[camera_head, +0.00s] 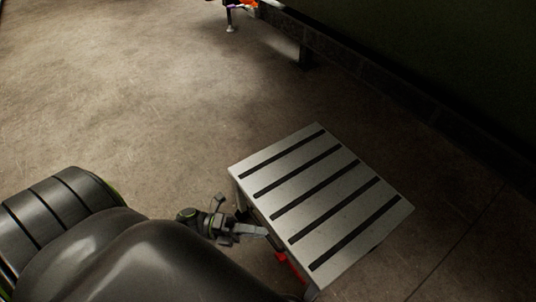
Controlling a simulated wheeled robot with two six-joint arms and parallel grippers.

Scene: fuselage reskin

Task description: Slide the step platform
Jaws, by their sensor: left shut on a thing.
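The step platform (322,199) stands on the floor right of the picture's middle. Its light grey top has several dark strips. My left gripper (262,231) is at the platform's near left side, its fingers shut at the edge just under the top. The exact grip point is partly hidden. A red part (290,267) shows below the top, near the platform's near corner. The platform's far legs are hidden by its top. My right gripper is not in view.
A dark wall or long panel (440,80) runs along the right, with a low beam at its foot. The concrete floor (130,90) at left is clear.

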